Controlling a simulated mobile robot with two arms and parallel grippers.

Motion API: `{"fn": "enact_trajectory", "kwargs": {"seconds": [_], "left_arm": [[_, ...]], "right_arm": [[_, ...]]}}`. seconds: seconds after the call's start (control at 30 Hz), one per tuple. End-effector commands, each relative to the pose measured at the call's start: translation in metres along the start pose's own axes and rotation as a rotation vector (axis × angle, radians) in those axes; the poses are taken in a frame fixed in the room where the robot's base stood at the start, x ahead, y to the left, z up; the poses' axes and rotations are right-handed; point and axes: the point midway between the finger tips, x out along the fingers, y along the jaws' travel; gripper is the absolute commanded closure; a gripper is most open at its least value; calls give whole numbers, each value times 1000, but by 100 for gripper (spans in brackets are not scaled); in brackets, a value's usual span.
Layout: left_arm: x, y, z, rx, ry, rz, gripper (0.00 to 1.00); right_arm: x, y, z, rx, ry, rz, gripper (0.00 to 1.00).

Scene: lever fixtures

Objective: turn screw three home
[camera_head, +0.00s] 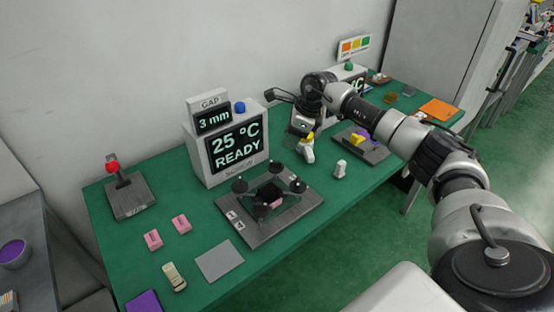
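A grey plate (236,233) on the green table carries a dark frame with several black round knobs (270,194) at its corners and a pink block (277,203) under it. I cannot read which knob is screw three. Behind it a white box (198,157) shows "25 °C READY", with a "GAP 3 mm" display (212,118) on top. My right gripper (307,155) points down, to the right of and behind the plate, apart from the knobs. A yellow patch shows at its fingers; whether they hold anything is unclear. My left gripper is out of view.
A red-knobbed lever (113,168) stands on a grey base at the left. Two pink blocks (152,239), a beige toy car (173,277) and a grey square (220,262) lie in front. A small white piece (341,169) stands right of the plate, near a tray (374,155) with coloured blocks.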

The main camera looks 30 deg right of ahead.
Motion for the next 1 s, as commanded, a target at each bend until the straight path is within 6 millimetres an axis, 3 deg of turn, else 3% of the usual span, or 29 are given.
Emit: {"fn": "enact_trajectory", "kwargs": {"seconds": [0.3,0.5,0.93,1.0], "left_arm": [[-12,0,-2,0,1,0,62],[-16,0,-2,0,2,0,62],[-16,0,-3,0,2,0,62],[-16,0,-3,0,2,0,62]], "right_arm": [[60,2,2,2,-3,8,62],[88,2,2,2,-5,5,62],[99,2,2,0,-5,3,62],[99,2,2,0,-5,3,72]]}}
